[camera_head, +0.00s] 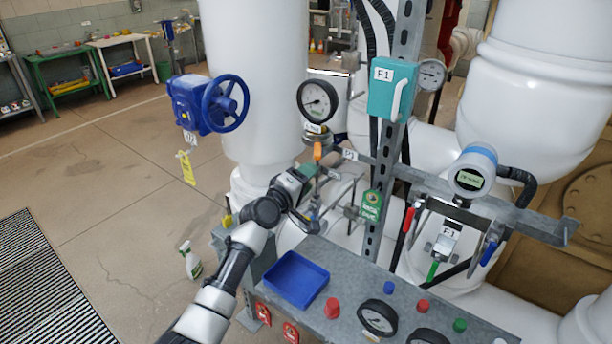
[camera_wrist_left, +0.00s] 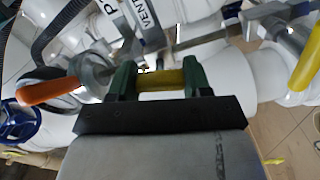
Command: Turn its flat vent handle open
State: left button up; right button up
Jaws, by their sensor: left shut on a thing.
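My left gripper (camera_head: 308,173) reaches the pipework below a round pressure gauge (camera_head: 317,101). In the left wrist view its two green fingers (camera_wrist_left: 158,80) are shut on a flat yellow handle (camera_wrist_left: 161,81), one finger at each side of it. In that view a white label reading VENT (camera_wrist_left: 148,18) is just above the handle. The valve body under the handle is mostly hidden. In the head view the gripper hides the handle. My right gripper is not in view.
An orange handle (camera_wrist_left: 48,92) sits left of the fingers; it also shows below the gauge in the head view (camera_head: 317,150). A blue handwheel (camera_head: 228,103) is at left. A metal bench with a blue tray (camera_head: 297,279) lies below. A green tag (camera_head: 371,205) hangs right.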

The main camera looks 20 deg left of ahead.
pick_arm(q)
jog(key=shift+n+p, duration=0.45)
jog(key=shift+n, duration=1.05)
jog(key=o, duration=0.9)
jog(key=v, duration=1)
jog(key=shift+s+a, duration=0.15)
jog(key=shift+s, duration=0.25)
